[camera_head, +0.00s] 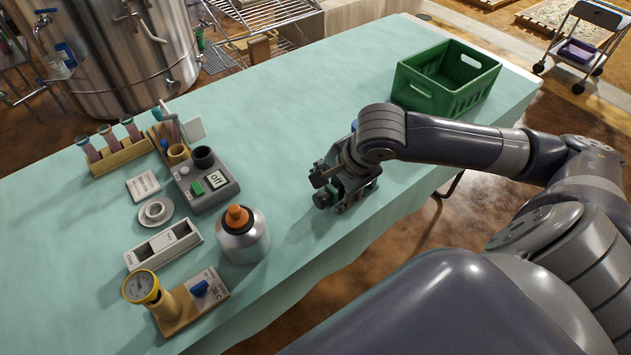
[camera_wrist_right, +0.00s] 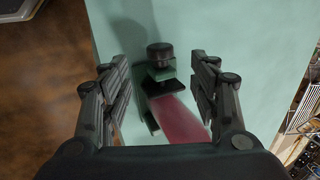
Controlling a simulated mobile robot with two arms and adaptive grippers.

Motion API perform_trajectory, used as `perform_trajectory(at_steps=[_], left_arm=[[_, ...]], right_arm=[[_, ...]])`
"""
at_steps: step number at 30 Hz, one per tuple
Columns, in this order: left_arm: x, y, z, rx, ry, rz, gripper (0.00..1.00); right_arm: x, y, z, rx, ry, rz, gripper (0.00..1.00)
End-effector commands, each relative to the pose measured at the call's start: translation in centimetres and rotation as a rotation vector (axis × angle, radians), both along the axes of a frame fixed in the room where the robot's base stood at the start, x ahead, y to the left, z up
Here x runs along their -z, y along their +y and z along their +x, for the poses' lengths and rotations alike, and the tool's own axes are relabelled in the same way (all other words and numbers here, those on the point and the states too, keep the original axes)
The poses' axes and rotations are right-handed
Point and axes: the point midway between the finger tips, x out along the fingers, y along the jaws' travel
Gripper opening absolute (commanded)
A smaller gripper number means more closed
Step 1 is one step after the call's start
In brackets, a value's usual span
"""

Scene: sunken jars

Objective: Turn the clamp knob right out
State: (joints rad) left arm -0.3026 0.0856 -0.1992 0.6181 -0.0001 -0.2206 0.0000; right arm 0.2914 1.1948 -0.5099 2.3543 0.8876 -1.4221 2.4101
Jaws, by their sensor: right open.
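In the right wrist view, a round black knob (camera_wrist_right: 160,52) stands at the far end of a small dark clamp (camera_wrist_right: 158,73). A dark red bar (camera_wrist_right: 180,118) runs from the clamp toward the bottom of the view. My right gripper (camera_wrist_right: 160,62) is open, with one finger to each side of the knob and clamp. It shows a gap on both sides and holds nothing. In the head view, my right gripper (camera_head: 322,187) is low over the near edge of the table, and its body hides the clamp there. My left gripper is in neither view.
A green crate (camera_head: 425,95) stands behind my right arm. A metal flask with an orange top (camera_head: 243,240), a gauge (camera_head: 142,287), a grey device (camera_head: 205,185) and a tube rack (camera_head: 120,157) stand on the left.

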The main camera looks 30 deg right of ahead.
Motion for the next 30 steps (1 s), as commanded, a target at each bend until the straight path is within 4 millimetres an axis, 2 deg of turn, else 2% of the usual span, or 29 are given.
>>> perform_trajectory(at_steps=[9, 15, 19, 27, 28, 30], left_arm=[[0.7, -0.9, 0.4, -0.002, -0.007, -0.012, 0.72], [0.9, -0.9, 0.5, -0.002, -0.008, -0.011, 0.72], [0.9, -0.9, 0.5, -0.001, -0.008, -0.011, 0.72], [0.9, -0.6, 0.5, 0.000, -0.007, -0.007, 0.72], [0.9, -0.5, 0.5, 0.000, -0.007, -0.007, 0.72], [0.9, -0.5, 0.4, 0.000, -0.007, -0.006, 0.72]], right_arm=[[5.7, 0.3, 2.2, -0.002, 0.002, 0.001, 0.56], [8.1, 0.3, 3.3, -0.003, 0.000, 0.000, 0.56], [8.8, 0.4, 3.6, -0.005, -0.001, -0.002, 0.56], [8.9, 0.4, 3.7, -0.005, -0.001, -0.001, 0.56], [8.9, 0.4, 3.6, -0.005, -0.001, -0.001, 0.54], [8.9, 0.4, 3.6, -0.005, -0.001, -0.001, 0.38]])
